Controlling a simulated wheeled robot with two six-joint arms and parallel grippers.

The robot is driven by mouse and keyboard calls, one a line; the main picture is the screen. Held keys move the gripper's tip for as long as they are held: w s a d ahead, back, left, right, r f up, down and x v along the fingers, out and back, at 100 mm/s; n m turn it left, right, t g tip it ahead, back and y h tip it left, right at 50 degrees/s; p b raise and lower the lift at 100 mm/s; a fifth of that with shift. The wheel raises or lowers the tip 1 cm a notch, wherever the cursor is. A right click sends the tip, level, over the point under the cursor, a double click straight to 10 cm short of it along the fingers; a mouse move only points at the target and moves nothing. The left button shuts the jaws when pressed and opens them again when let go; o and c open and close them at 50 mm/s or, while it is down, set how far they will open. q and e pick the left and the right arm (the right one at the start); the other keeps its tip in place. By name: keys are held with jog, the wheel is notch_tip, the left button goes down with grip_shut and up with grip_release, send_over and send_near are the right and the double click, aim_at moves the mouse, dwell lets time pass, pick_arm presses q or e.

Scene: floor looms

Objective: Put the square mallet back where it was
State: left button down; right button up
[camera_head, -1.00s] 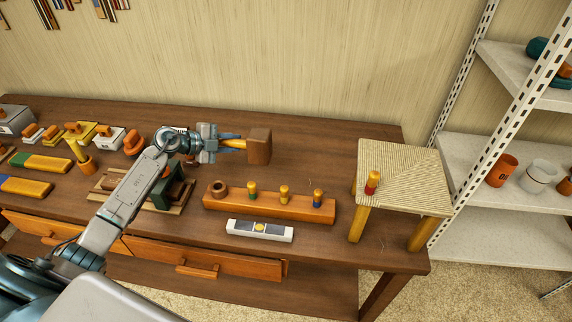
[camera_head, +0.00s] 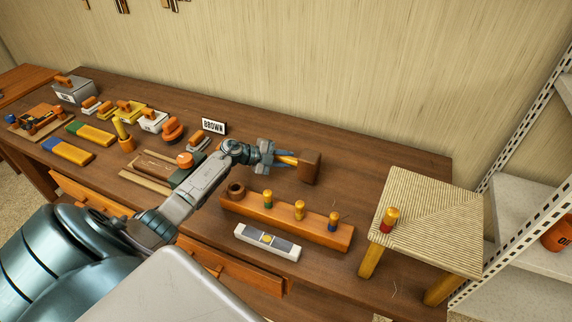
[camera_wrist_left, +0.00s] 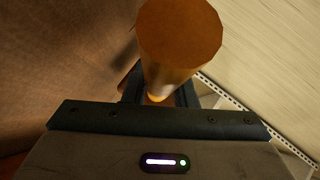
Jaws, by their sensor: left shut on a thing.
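The square mallet (camera_head: 311,168) has a brown block head and an orange-yellow handle. My left gripper (camera_head: 284,160) is shut on the handle, with the head sticking out to the right over the back of the bench. In the left wrist view a round orange-brown wooden end (camera_wrist_left: 180,35), likely the handle's, stands between the fingers. The orange wooden rack (camera_head: 285,217) stands below and in front of the mallet. My right gripper does not show.
A white level (camera_head: 267,242) lies before the rack. A metal shelf (camera_head: 520,215) is at far right.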

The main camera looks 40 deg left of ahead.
pick_arm(q)
notch_tip(320, 180, down, 2)
jog(key=shift+f, duration=0.5)
jog(key=c, duration=1.3)
grip_release()
jog(key=shift+o, duration=0.7)
jog(key=b+v, duration=0.1)
jog(key=v, duration=0.6)
jog(key=shift+b, duration=0.35)
jog(key=shift+s+a+r, duration=0.1)
jog(key=shift+s+r, duration=0.15)
jog(key=shift+r, duration=0.05)
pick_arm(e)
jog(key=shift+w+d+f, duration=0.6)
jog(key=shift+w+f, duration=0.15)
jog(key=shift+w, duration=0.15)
